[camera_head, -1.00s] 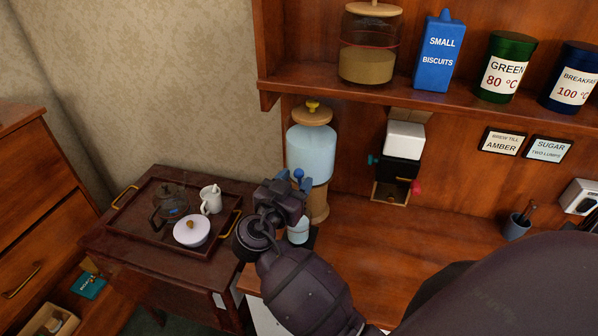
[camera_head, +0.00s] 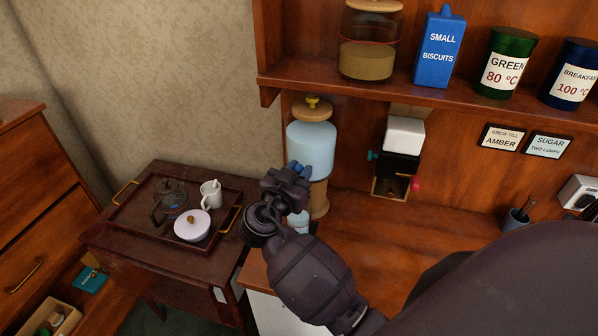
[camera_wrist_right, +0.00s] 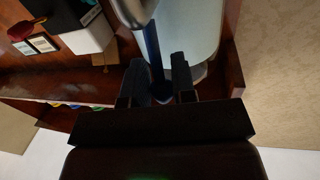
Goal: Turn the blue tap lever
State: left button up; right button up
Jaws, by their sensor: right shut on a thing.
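The water dispenser (camera_head: 312,146) has a pale blue tank, a wooden lid with a yellow knob and a wooden base. My right gripper (camera_head: 298,172) is in front of the tank's lower part, shut on the blue tap lever (camera_wrist_right: 153,48). In the right wrist view the lever runs down between the two fingers (camera_wrist_right: 160,82), below the silver tap (camera_wrist_right: 132,10). In the head view the gripper hides most of the tap and lever. My left gripper is not in view.
A clear vessel (camera_head: 299,222) stands below my right gripper, partly hidden by it. A tray (camera_head: 130,229) with a glass teapot, white jug and lidded bowl is on the left table. A black-and-white dispenser (camera_head: 403,146) hangs to the right. The counter (camera_head: 380,235) between is clear.

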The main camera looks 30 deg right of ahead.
jog(key=shift+w+d+g+y+b, duration=0.15)
jog(key=shift+g+y+b, duration=0.25)
jog(key=shift+b, duration=0.75)
jog(key=shift+r, duration=0.1)
jog(key=shift+w+d+r+g+y+p, duration=0.1)
jog(key=shift+w+r+g+y+p, duration=0.15)
jog(key=shift+y+p, duration=0.25)
jog(key=shift+d+f+g+y+p, duration=0.1)
jog(key=shift+d+g+y+p, duration=0.15)
jog(key=shift+y+p, duration=0.2)
jog(key=o, duration=0.9)
jog(key=shift+f, duration=0.1)
jog(key=shift+c, duration=0.2)
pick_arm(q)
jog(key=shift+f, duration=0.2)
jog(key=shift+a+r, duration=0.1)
